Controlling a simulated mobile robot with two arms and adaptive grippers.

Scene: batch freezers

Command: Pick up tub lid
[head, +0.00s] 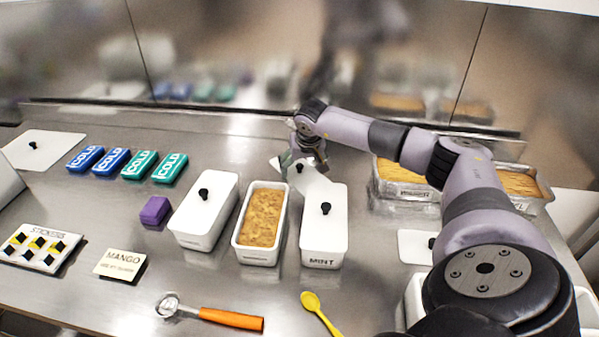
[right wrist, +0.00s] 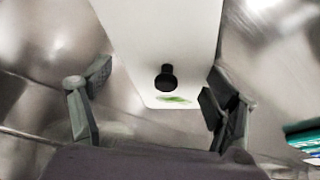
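A loose white tub lid (head: 316,184) with a black knob lies on the steel counter behind the tubs, partly hidden by my right gripper (head: 303,163). In the right wrist view, the lid (right wrist: 150,35) fills the upper middle, with its knob (right wrist: 166,78) and a small green mark near its edge. The fingers of my right gripper (right wrist: 158,105) are spread wide on either side of the knob, with nothing between them touching. An open white tub (head: 259,255) holds tan ice cream. My left gripper is out of view.
Lidded tubs stand either side of the open tub: one at left (head: 187,237) and the MINT tub (head: 324,248). Other flat lids lie at far left (head: 55,150) and right (head: 413,246). Cold packs (head: 138,164), a purple block (head: 155,210), a scoop (head: 232,319) and a yellow spoon (head: 318,312) lie around.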

